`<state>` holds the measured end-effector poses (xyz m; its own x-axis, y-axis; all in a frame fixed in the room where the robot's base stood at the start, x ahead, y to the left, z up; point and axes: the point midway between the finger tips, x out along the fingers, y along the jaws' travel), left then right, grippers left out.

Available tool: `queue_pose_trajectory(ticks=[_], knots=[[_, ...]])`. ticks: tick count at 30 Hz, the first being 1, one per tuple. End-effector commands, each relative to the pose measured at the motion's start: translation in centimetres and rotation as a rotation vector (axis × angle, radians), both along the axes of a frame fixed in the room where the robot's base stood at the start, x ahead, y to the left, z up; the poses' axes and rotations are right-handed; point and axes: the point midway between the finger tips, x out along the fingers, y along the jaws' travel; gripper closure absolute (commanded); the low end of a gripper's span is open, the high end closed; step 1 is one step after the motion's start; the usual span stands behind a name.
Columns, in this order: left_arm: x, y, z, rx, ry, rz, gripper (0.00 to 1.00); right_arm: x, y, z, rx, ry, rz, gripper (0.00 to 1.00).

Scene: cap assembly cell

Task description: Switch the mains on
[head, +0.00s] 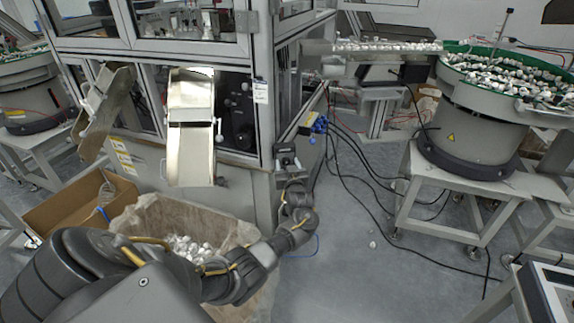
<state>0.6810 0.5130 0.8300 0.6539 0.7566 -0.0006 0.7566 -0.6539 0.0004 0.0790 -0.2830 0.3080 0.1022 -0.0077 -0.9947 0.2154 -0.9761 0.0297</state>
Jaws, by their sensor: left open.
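My left arm reaches in from the lower left, over the carton of caps, to the corner of the machine cabinet (220,195). My left gripper (286,158) is open at its end, in front of the cabinet's right corner edge. The gripper is small and dark here, and whether it touches the cabinet is hard to tell. No mains switch can be made out clearly; the gripper and wrist may hide part of the cabinet's side. A small yellowish fitting (309,121) and a blue fitting (320,125) sit just right of the gripper. My right gripper is not in view.
A carton (140,213) of white caps stands under my left arm, and an open cardboard box (60,208) lies left of it. A metal chute (190,155) hangs over them. Cables (375,215) run across the floor toward a bowl feeder (475,135) at right.

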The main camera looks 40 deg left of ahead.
Motion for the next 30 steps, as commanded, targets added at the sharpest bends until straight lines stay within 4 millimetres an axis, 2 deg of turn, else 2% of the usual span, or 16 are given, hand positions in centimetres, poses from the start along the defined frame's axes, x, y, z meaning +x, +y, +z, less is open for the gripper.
queue_pose_trajectory(ticks=[11,22,30], knots=[[0.44,0.60,0.01,0.000,0.000,0.001,0.47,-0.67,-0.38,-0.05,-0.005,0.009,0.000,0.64],[0.43,0.57,-0.01,0.000,0.000,0.001,0.92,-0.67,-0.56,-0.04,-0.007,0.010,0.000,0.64],[0.45,0.54,0.06,0.020,0.024,0.001,0.92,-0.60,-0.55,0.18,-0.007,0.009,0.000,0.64]])
